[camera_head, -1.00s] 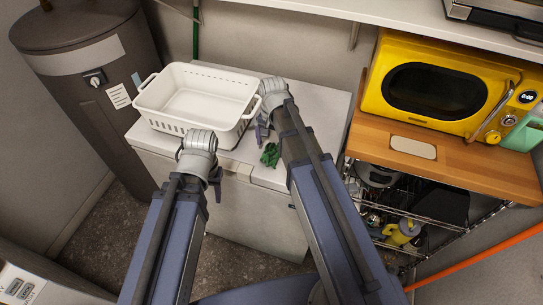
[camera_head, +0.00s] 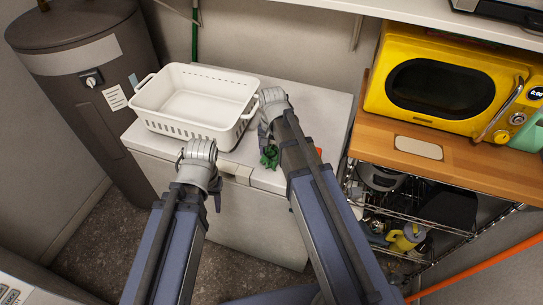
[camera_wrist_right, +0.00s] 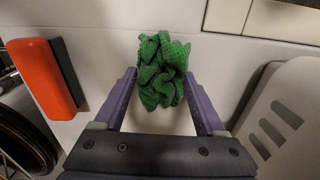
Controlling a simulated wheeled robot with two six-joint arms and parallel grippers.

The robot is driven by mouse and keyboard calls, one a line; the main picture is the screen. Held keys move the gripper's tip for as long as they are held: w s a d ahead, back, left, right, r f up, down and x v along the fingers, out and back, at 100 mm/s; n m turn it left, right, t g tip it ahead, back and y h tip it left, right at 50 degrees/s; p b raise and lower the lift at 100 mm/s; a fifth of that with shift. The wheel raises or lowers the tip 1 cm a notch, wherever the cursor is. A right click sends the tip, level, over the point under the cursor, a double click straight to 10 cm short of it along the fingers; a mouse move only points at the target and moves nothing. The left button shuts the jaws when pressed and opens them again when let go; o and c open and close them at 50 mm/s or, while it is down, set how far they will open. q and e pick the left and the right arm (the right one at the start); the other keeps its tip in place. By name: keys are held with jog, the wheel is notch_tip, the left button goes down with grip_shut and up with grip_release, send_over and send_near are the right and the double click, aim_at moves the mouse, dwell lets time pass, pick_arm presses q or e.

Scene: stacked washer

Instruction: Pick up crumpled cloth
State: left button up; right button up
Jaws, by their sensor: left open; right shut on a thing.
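The crumpled green cloth (camera_head: 269,156) is at the front part of the white appliance top, right of the white basket. The right wrist view shows it as a bunched, textured wad (camera_wrist_right: 162,65) between purple fingers. My right gripper (camera_wrist_right: 160,78) is shut on the cloth. In the head view this gripper (camera_head: 265,138) is partly hidden by its own wrist. I cannot tell whether the cloth is clear of the surface. My left gripper (camera_head: 215,198) is open and empty, in front of the appliance's front edge, with its fingers mostly hidden.
The empty white basket (camera_head: 160,124) stands on the white appliance (camera_head: 325,110), left of the cloth. An orange-red object (camera_wrist_right: 45,78) lies left of the cloth in the wrist view. A yellow microwave (camera_head: 374,110) sits on a wooden-topped rack at right. A dark tank (camera_head: 120,150) stands at left.

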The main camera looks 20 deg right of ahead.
aim_at(272, 152)
jog(key=c, duration=0.6)
notch_tip(272, 152, up, 10)
jog(key=p, duration=1)
jog(key=o, duration=0.8)
jog(key=shift+f, duration=0.1)
jog(key=c, duration=0.7)
jog(key=shift+o, duration=0.2)
jog(key=shift+f+b, duration=0.65)
jog(key=shift+b, duration=0.1)
jog(key=shift+r, duration=0.1)
